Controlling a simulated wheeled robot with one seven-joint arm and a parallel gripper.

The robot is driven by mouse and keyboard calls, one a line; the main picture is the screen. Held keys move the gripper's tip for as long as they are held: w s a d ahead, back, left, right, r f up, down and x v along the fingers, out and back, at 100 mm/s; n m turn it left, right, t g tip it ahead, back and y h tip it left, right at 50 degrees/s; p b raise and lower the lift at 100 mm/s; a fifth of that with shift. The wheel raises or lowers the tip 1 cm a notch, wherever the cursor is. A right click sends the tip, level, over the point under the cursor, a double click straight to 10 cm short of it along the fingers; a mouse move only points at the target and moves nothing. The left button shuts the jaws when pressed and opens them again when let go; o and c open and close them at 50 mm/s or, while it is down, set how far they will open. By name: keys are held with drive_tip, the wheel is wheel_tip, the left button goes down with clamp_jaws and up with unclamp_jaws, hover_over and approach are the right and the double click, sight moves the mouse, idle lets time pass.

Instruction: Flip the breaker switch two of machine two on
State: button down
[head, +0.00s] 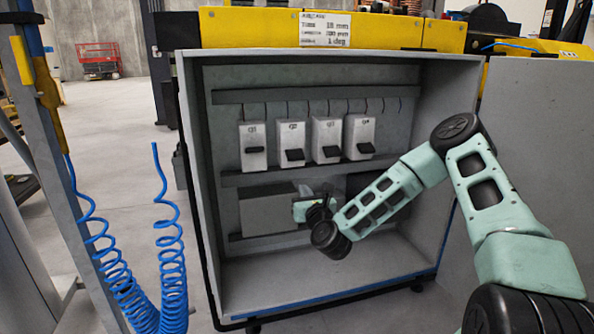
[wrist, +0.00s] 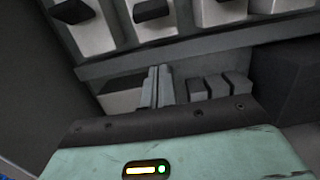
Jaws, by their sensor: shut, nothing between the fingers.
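An open grey cabinet (head: 205,250) holds a row of several white breakers with dark levers. The second breaker from the left (head: 291,138) has a dark lever (head: 294,155) sticking out near its lower end; I cannot tell its on or off position. In the wrist view, what looks like the same breaker (wrist: 156,29) is at the top middle, with its lever (wrist: 150,10) above my fingers. My gripper (wrist: 158,70) is shut and empty, below the breaker row and apart from the levers. In the head view my gripper (head: 318,203) is partly hidden by my wrist.
Neighbouring breakers (head: 252,142) (head: 327,138) stand close on both sides. A grey rail (head: 240,179) runs under the row, with a grey box (head: 268,212) below it. The cabinet walls enclose the space. Blue coiled hoses (head: 172,265) hang outside at the left.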

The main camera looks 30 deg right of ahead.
sight(295, 155)
drive_tip(key=x, duration=0.3)
drive_tip(key=r+b+x, duration=0.1)
drive_tip(key=x, duration=0.2)
drive_tip(key=r+b+x, duration=0.1)
drive_tip(key=x, duration=0.2)
drive_tip(key=shift+r, duration=0.1)
drive_tip(key=shift+s+a+r+b, duration=0.1)
drive_tip(key=shift+s+r+b, duration=0.25)
drive_tip(key=shift+r, duration=0.4)
drive_tip(key=shift+r+p, duration=0.15)
drive_tip(key=shift+p, duration=0.2)
